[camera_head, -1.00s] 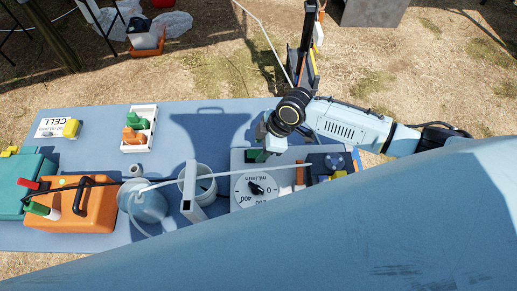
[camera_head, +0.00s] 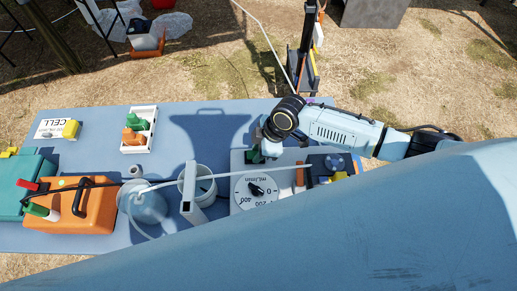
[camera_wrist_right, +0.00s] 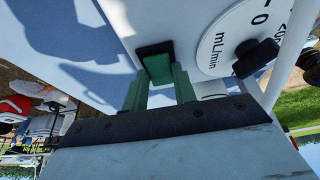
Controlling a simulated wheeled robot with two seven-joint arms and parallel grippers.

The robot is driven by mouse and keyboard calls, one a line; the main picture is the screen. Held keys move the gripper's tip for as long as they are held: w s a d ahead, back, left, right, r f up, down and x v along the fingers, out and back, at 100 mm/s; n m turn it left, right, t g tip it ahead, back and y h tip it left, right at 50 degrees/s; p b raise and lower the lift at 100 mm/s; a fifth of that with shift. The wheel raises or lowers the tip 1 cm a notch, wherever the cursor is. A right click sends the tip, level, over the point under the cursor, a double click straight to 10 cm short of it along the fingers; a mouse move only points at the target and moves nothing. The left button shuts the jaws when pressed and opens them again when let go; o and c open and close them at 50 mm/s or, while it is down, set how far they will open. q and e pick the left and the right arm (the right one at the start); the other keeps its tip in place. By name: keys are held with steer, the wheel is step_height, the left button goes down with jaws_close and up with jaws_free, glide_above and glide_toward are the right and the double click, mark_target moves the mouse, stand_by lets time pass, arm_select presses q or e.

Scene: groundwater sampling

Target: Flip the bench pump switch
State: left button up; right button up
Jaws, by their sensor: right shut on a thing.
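The bench pump is a pale box with a round flow dial (camera_head: 256,190) marked mL/min and a black knob. Its green switch (camera_wrist_right: 158,67) sits in a black frame beside the dial in the right wrist view. In the head view the switch area (camera_head: 254,155) is partly hidden by my right gripper (camera_head: 264,148). In the right wrist view my right gripper (camera_wrist_right: 160,84) has its two fingers on either side of the green switch, shut on it. My left gripper is not in view.
A white beaker (camera_head: 204,186), a pale blue flask (camera_head: 148,204) and an orange case (camera_head: 74,207) stand left of the pump. A white tray (camera_head: 151,143) with green and orange pieces lies further back. The blue table is clear between tray and pump.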

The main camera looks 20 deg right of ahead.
mark_target(254, 154)
steer(key=h+p, duration=0.1)
steer(key=a+h+p, duration=0.1)
steer(key=p, duration=0.1)
steer(key=shift+w+r+g, duration=0.1)
steer(key=shift+r+g, duration=0.2)
steer(key=shift+r, duration=0.05)
steer(key=shift+w+a+f+g+h+p, duration=0.15)
steer(key=shift+h+p, duration=0.1)
steer(key=shift+h, duration=0.35)
steer(key=shift+s+d+f+g+h+p, duration=0.1)
steer(key=shift+g+h+p, duration=0.1)
steer(key=shift+h, duration=0.4)
steer(key=shift+o, duration=0.2)
steer(key=shift+c, duration=0.2)
steer(key=o, duration=1)
steer(key=shift+r, duration=0.1)
step_height(254, 154, up, 13)
steer(key=p, duration=0.1)
